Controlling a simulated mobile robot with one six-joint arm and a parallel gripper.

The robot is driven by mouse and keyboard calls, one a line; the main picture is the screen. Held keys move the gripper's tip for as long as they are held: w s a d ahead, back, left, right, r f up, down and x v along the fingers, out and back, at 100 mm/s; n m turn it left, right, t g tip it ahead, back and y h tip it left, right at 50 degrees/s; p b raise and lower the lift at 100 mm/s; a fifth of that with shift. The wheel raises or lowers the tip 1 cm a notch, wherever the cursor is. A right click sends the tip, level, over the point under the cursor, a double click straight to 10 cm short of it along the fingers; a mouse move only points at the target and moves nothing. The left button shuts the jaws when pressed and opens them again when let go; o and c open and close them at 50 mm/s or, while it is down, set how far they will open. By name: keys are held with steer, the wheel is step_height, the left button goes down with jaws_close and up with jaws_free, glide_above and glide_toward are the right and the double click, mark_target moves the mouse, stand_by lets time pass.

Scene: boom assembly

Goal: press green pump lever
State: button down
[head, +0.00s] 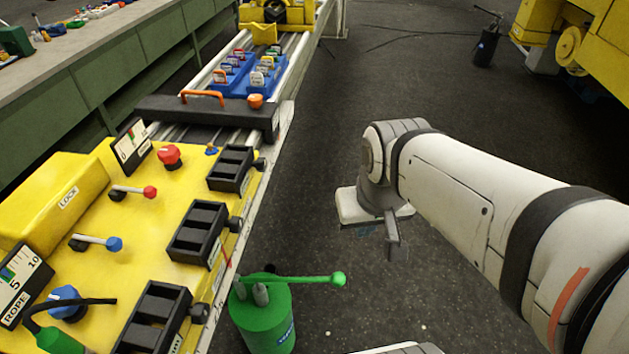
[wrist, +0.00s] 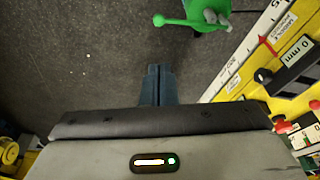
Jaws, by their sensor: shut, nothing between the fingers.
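The green pump (head: 263,318) stands on the floor beside the yellow control panel, at the bottom middle of the head view. Its green lever (head: 305,280) sticks out to the right, about level, and ends in a round knob (head: 338,279). In the wrist view the lever (wrist: 180,21) and its knob (wrist: 159,20) show at the top, with part of the pump at the frame edge. My gripper (head: 393,250) is shut and empty, pointing down, beyond and to the right of the knob, apart from it. Its shut fingers (wrist: 156,72) also show in the wrist view.
The yellow panel (head: 130,250) at left carries red and blue levers, black boxes and gauges. A rail with a dark crossbar (head: 205,112) and blue trays (head: 247,75) runs behind it. Dark floor (head: 330,165) is clear between the rail and my arm. Yellow machinery (head: 590,40) stands far right.

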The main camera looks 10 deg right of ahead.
steer(key=shift+s, duration=0.1)
steer(key=w+f+n+g+y+b, duration=0.1)
steer(key=w+f+n+g+b, duration=0.1)
steer(key=w+f+n+b, duration=0.4)
steer(key=w+f+n+g+y+b, duration=0.1)
steer(key=w+f+n+b, duration=0.5)
steer(key=w+f+b, duration=0.6)
step_height(320, 180, down, 6)
steer(key=shift+d+f+g+y+b, duration=0.25)
steer(key=shift+g+y+b, duration=0.15)
steer(key=shift+g+b, duration=0.3)
steer(key=d+b+x, duration=0.1)
steer(key=x, duration=0.3)
steer(key=s+b+x, duration=0.1)
steer(key=x, duration=0.3)
steer(key=d+b+x, duration=0.1)
steer(key=x, duration=0.3)
steer(key=shift+s+d+f, duration=0.2)
steer(key=shift+s+f, duration=0.05)
steer(key=shift+f, duration=0.35)
